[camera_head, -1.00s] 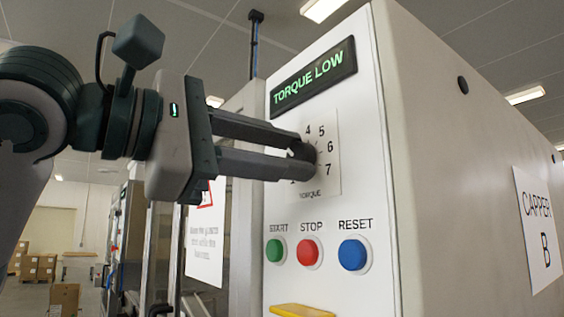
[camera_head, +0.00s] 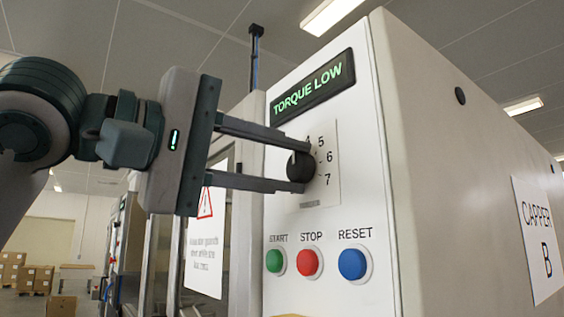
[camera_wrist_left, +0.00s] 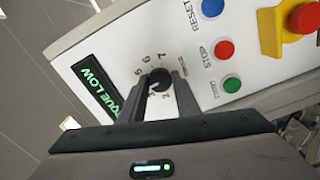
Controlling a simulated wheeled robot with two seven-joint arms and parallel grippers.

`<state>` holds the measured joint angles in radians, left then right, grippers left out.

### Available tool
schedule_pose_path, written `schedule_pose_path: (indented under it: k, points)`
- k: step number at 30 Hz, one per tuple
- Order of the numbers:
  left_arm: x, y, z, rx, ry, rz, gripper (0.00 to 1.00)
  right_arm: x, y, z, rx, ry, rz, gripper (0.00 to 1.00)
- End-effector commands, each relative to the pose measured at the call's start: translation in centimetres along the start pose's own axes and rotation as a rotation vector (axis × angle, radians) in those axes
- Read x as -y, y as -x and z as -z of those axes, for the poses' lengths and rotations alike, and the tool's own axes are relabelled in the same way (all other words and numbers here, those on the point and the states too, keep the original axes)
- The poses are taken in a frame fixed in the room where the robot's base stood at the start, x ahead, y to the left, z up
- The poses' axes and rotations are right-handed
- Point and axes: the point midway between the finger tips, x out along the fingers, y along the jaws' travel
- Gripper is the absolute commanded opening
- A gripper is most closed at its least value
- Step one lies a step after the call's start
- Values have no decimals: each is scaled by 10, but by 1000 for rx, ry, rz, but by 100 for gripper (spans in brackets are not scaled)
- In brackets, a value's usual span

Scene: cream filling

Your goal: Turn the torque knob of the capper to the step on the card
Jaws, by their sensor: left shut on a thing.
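The black round torque knob (camera_head: 300,167) sits on a white dial plate (camera_head: 328,160) on the capper's front panel. My left gripper (camera_head: 297,168) is shut on the knob, one finger above and one below it in the head view. The numbers 5, 6 and 7 show to the knob's right; the 4 is partly covered. The wrist view shows the knob (camera_wrist_left: 160,78) between both fingertips; its pointer is too small to read surely. The green display (camera_head: 313,84) reads TORQUE LOW. No card with a step shows. My right gripper is not in view.
Below the dial are the green START (camera_head: 275,261), red STOP (camera_head: 309,262) and blue RESET (camera_head: 352,264) buttons. A red emergency button (camera_wrist_left: 301,17) on a yellow base shows in the wrist view. A CAPPER B sign (camera_head: 538,238) is on the side wall.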

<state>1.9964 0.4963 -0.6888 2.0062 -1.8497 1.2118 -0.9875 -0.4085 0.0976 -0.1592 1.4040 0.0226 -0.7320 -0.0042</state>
Motion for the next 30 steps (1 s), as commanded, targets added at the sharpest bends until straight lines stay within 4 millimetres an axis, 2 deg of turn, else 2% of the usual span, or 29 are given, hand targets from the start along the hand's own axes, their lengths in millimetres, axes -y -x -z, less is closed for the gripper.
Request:
schedule_pose_path:
  k: [16, 17, 18, 30]
  points:
    - [1, 0, 0, 0, -32, 3, 7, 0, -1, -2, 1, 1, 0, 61]
    - [1, 0, 0, 0, -32, 3, 36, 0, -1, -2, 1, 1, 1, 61]
    - [1, 0, 0, 0, -32, 2, 46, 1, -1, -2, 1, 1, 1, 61]
    - [0, 0, 0, 0, -32, 1, 48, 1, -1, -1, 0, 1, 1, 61]
